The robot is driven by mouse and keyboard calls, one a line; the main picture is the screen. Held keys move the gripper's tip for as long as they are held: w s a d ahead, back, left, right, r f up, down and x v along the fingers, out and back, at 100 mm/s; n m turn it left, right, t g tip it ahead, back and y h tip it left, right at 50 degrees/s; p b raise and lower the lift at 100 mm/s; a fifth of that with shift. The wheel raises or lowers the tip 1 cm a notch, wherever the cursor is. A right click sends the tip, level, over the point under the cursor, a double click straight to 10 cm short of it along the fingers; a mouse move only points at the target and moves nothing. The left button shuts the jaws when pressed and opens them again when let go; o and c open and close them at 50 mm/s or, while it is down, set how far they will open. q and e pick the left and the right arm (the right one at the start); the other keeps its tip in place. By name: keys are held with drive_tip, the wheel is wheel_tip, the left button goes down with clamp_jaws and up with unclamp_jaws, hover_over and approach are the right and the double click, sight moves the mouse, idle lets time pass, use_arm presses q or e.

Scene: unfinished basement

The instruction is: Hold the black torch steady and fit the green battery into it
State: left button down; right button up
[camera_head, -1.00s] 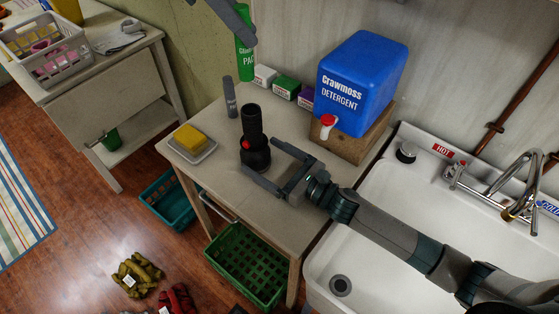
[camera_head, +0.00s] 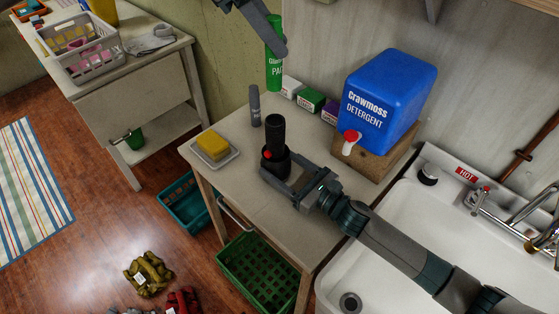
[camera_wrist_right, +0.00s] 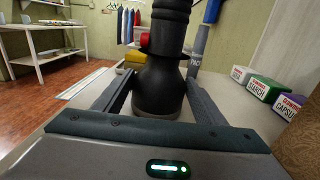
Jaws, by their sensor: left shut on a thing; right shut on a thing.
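The black torch (camera_head: 275,135) stands upright, head down, on the wooden table, with a red button on its side. My right gripper (camera_head: 277,165) is shut on its wide head, low near the tabletop. In the right wrist view the torch (camera_wrist_right: 163,85) stands between the two fingers, its top cut off by the frame. My left gripper (camera_head: 276,36) is shut on the green battery (camera_head: 274,72) near its upper end. The battery hangs upright above the back of the table, behind and apart from the torch. The torch's open end is not clearly seen.
A grey tube (camera_head: 255,106) stands behind the torch. A yellow sponge (camera_head: 212,145) lies on a dish at left. Small boxes (camera_head: 310,101) line the back. A blue detergent jug (camera_head: 388,100) on a wooden block stands right, beside the sink (camera_head: 440,215).

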sight(275, 82)
use_arm(q)
drive_tip(key=shift+r, duration=0.65)
drive_tip(key=shift+f, duration=0.1)
drive_tip(key=shift+f, duration=3)
drive_tip(key=shift+f, duration=1.9)
drive_tip(key=shift+f, duration=0.6)
drive_tip(key=c, duration=1.5)
unclamp_jaws()
